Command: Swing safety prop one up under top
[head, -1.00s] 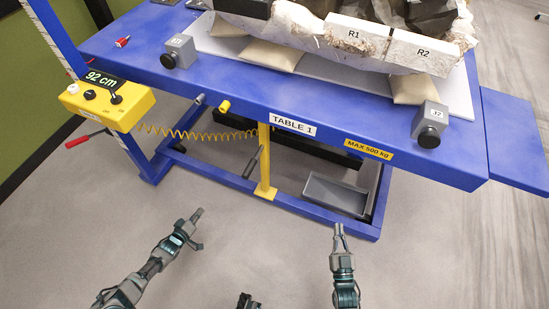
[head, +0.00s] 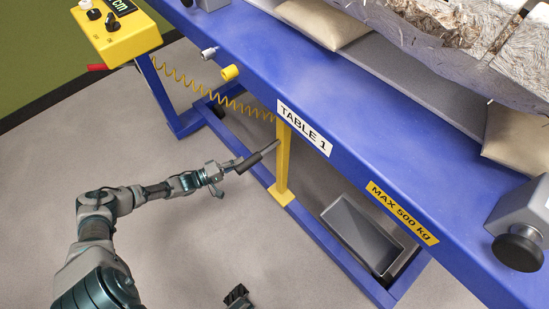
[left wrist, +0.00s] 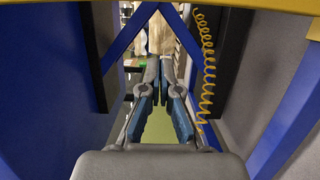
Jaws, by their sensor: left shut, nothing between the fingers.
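A yellow prop (head: 283,165) stands upright under the front edge of the blue table top (head: 345,145), its foot at the lower blue rail. A dark handle (head: 257,157) slants off it to the left. My left gripper (head: 236,165) is shut and empty, right beside the lower end of the handle; I cannot tell whether they touch. The left wrist view shows its two fingers (left wrist: 165,65) close together. A yellow bar (left wrist: 150,3) crosses the top of that view; I cannot tell which part it is.
A yellow control box (head: 118,38) hangs at the upper left, with a coiled yellow cable (head: 195,85) running to the prop. A yellow knob (head: 229,72) sticks out of the table edge. A grey tray (head: 365,235) lies behind the lower rail. Left floor is clear.

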